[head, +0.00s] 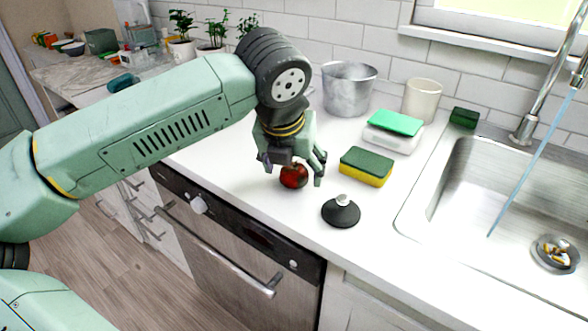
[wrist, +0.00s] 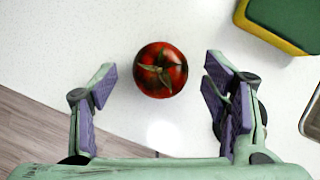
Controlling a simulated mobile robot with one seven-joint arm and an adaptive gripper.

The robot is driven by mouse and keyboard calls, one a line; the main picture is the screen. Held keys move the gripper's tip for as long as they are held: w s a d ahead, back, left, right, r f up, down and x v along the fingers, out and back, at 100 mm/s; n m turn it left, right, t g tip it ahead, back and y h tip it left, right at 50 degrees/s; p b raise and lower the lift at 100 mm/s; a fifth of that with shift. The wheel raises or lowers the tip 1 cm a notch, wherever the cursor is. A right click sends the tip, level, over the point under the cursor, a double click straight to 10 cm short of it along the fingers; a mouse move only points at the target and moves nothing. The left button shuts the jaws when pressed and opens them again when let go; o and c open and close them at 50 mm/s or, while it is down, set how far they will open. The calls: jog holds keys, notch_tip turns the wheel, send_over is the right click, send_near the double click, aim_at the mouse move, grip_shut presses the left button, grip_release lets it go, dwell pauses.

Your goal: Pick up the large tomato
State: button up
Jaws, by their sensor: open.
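The large tomato (head: 293,177) is red and rests on the white countertop near its front edge. In the wrist view the tomato (wrist: 160,70) shows its green stem leaves from above. My gripper (head: 292,170) hangs over it, pointing down. In the wrist view my gripper (wrist: 160,85) is open and empty, with one purple-padded finger on each side. The tomato sits between the fingers' lines, slightly ahead of the tips, with a gap on both sides. In the head view my fingers partly hide its top.
A yellow-green sponge (head: 366,167) and a black stopper (head: 341,212) lie to the right of the tomato. A metal pot (head: 348,88), a cream cup (head: 421,100) and a soap box with a green sponge (head: 394,130) stand behind. The sink (head: 480,170) is further right.

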jog(key=shift+w+f, duration=0.15)
jog(key=shift+f, duration=0.25)
jog(key=shift+c, duration=0.2)
jog(key=c, duration=1.2)
